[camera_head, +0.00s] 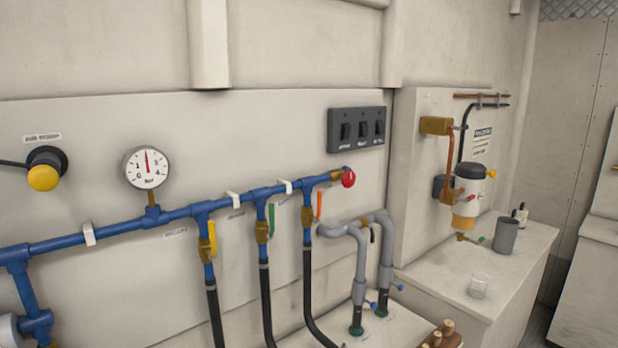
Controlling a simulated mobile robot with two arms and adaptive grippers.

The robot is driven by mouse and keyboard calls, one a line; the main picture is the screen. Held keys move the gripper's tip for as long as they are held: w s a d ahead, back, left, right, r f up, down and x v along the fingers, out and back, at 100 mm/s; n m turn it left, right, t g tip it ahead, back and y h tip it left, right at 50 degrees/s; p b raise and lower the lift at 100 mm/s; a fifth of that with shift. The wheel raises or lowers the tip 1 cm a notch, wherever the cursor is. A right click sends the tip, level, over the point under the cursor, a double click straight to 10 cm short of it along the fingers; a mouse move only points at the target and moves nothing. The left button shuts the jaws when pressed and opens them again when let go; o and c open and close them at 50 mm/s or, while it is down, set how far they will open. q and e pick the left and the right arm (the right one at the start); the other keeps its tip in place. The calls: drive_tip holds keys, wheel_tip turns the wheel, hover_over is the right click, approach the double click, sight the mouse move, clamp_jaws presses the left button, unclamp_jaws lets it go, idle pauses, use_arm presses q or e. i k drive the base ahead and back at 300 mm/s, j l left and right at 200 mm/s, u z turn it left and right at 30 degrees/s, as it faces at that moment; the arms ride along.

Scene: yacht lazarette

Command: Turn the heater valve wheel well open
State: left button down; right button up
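A small round red wheel or knob (348,178) sits on a brass fitting (336,174) at the right end of the blue pipe manifold (175,215). I cannot tell from its label whether it is the heater valve wheel, or how far it is turned. Below the manifold hang three brass valves with levers: yellow (212,238), green (271,220) and orange (318,206). All three levers point roughly down, along black hoses. Neither of my grippers is in view.
A white gauge (147,168), a yellow button (43,177) and a dark switch panel (358,129) are on the wall. Grey pipes (362,250) stand below the red wheel. A white canister (470,190), grey cup (505,236) and clear cup (479,285) are at the right.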

sight(349, 178)
drive_tip(key=i+l+u, duration=0.15)
drive_tip(key=u, duration=0.15)
drive_tip(key=i+l+u, duration=0.1)
drive_tip(key=l+u, duration=0.5)
drive_tip(key=i+l, duration=0.05)
